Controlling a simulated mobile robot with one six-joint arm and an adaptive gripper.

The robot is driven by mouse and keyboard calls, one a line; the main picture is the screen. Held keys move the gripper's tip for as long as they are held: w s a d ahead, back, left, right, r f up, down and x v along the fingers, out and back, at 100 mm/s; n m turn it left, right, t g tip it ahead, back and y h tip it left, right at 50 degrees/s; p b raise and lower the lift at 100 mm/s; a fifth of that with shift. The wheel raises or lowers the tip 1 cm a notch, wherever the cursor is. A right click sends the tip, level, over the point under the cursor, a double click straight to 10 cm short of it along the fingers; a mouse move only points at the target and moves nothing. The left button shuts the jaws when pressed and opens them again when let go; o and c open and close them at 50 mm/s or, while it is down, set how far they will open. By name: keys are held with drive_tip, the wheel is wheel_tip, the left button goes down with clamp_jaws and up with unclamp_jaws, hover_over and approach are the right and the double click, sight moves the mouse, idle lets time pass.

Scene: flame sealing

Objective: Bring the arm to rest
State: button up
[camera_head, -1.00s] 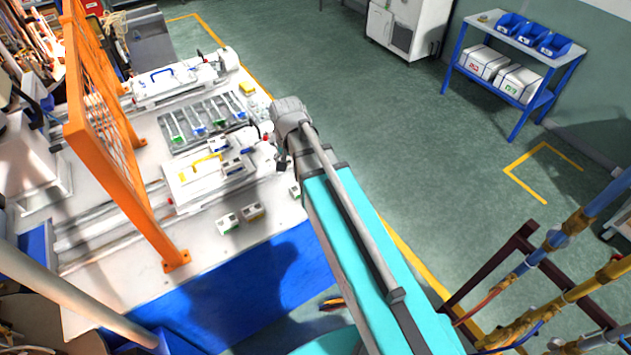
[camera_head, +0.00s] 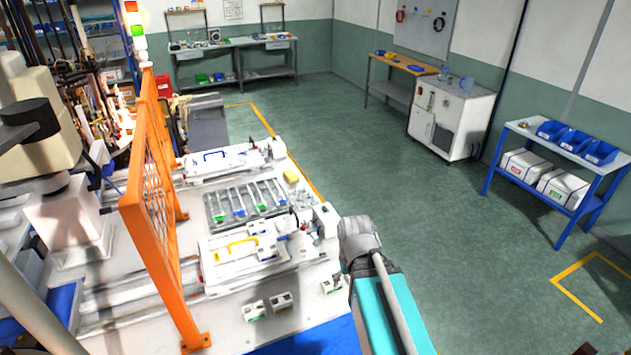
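My arm shows at the lower middle as a teal link with a grey joint, over the right front edge of the white workbench (camera_head: 225,335). The fingertips of my gripper cannot be made out in this view, so whether it holds anything does not show. The grey joint hides a small part of the bench edge beside the near fixture.
An orange mesh guard (camera_head: 160,200) stands at left. A blue shelf (camera_head: 560,165) stands right. The middle floor is clear.

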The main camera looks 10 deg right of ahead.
wheel_tip(320, 180, down, 17)
drive_tip(key=b, duration=1.6)
drive_tip(key=shift+f+b, duration=0.2)
drive_tip(key=shift+b, duration=0.2)
drive_tip(key=shift+c, duration=0.2)
